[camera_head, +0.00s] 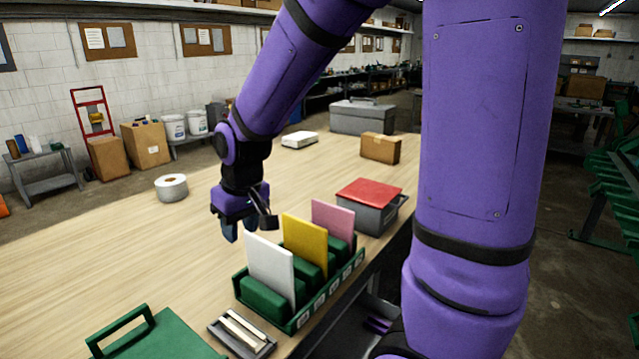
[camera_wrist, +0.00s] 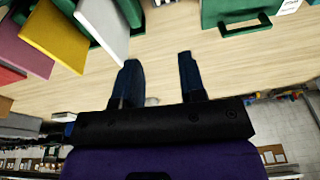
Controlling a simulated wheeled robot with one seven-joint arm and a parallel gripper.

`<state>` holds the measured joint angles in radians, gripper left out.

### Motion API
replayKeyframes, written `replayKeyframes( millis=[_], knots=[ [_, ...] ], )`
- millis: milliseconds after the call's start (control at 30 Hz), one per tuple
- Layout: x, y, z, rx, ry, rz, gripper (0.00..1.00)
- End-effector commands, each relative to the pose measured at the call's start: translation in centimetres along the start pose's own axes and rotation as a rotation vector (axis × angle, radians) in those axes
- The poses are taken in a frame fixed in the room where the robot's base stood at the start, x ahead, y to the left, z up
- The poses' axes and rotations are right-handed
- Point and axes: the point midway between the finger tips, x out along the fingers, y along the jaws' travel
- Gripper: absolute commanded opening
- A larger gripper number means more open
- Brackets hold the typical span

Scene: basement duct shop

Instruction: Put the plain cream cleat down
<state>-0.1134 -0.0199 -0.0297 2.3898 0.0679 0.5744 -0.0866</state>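My gripper (camera_head: 238,228) hangs above the table behind the green rack, fingers pointing down. In the wrist view its two fingers (camera_wrist: 158,65) stand apart with only bare tabletop between them, so it is open and empty. Two long cream pieces (camera_head: 243,333) lie side by side in a small dark tray (camera_head: 218,327) at the table's front edge. They may be cleats; I cannot tell which one is the plain one. The gripper is well apart from that tray.
The green rack (camera_head: 318,306) holds upright white (camera_head: 270,264), yellow (camera_head: 305,245) and pink (camera_head: 332,219) panels. A grey box with a red lid (camera_head: 369,192) stands right of it, a green handled case (camera_head: 160,338) front left. A tape roll (camera_head: 171,187) is further back. The table's left middle is clear.

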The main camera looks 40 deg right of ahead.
Motion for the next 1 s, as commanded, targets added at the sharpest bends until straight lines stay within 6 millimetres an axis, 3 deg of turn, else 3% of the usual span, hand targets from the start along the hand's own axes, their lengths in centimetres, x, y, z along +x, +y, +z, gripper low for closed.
replayKeyframes(
  millis=[200, 500, 800, 1000],
  knots=[
    [-5.8, 0.5, 2.7, 0.023, 0.071, 0.007, 0.38],
    [-12.1, 0.9, 7.8, 0.055, 0.157, 0.027, 0.38],
    [-16.3, 1.1, 13.2, 0.090, 0.235, 0.053, 0.38],
    [-17.3, 1.1, 15.2, 0.104, 0.261, 0.064, 0.38]
  ],
)
